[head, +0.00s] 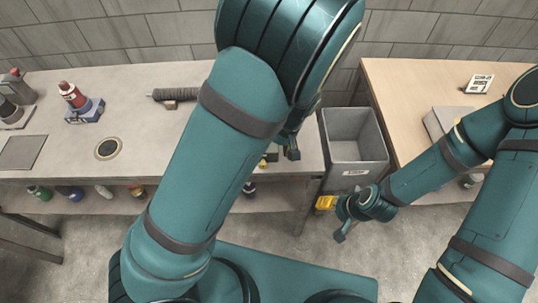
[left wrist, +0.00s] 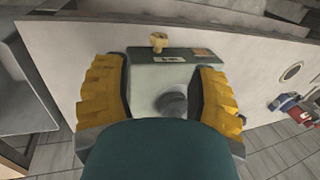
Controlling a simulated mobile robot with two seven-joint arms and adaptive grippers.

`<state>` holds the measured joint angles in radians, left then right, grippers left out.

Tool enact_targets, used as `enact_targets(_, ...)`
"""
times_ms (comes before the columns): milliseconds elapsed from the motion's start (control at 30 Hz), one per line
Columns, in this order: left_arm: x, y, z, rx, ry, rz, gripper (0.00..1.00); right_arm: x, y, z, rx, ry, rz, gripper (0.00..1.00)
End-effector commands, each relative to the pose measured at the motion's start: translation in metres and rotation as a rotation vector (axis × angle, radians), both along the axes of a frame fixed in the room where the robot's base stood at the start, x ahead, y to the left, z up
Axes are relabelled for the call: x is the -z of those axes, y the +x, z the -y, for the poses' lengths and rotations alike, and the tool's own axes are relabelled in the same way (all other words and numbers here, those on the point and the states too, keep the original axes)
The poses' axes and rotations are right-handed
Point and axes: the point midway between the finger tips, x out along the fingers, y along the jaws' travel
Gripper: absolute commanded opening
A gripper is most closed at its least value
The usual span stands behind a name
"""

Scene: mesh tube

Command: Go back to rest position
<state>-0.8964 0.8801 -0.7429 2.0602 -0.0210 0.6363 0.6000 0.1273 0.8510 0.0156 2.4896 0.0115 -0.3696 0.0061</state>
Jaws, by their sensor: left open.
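My left arm crosses the middle of the head view and hides much of the grey bench. Only a small part of my left gripper (head: 288,148) shows below its wrist, over the bench's right part. In the left wrist view, the left gripper (left wrist: 161,98) has its two yellow finger pads wide apart. A device with a dark green top (left wrist: 170,56) and a yellow knob (left wrist: 158,42) shows beyond and between them; I see no grip on it. My right gripper (head: 338,218) hangs in front of the gap between the tables; its opening is unclear.
The grey bench (head: 60,155) holds a dark ribbed roll (head: 185,94) and a red-topped bottle on a blue base (head: 80,103). A grey bin (head: 355,140) stands between it and the wooden table (head: 415,85). Small bottles (head: 70,192) sit on the lower shelf.

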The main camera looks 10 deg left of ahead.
Motion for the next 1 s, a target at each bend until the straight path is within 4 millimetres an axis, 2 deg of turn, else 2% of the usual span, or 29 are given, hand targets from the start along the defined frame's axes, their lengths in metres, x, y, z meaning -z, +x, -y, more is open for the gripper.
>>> enact_targets(200, -0.013, 0.001, 0.004, 0.000, 0.000, 0.000, 0.58, 0.000, 0.000, 0.000, 0.000, 0.000, 0.000, 0.66)
enact_targets(733, -0.013, 0.000, 0.003, 0.000, -0.001, -0.002, 0.58, 0.000, 0.000, 0.000, 0.000, 0.000, 0.000, 0.66)
enact_targets(867, 0.002, -0.004, -0.002, 0.009, -0.028, -0.015, 0.58, 0.000, 0.000, 0.000, 0.000, 0.000, 0.000, 0.66)
enact_targets(1000, 0.040, -0.019, -0.012, 0.040, -0.120, -0.036, 0.58, 0.000, 0.000, 0.000, 0.000, 0.000, 0.000, 0.66)
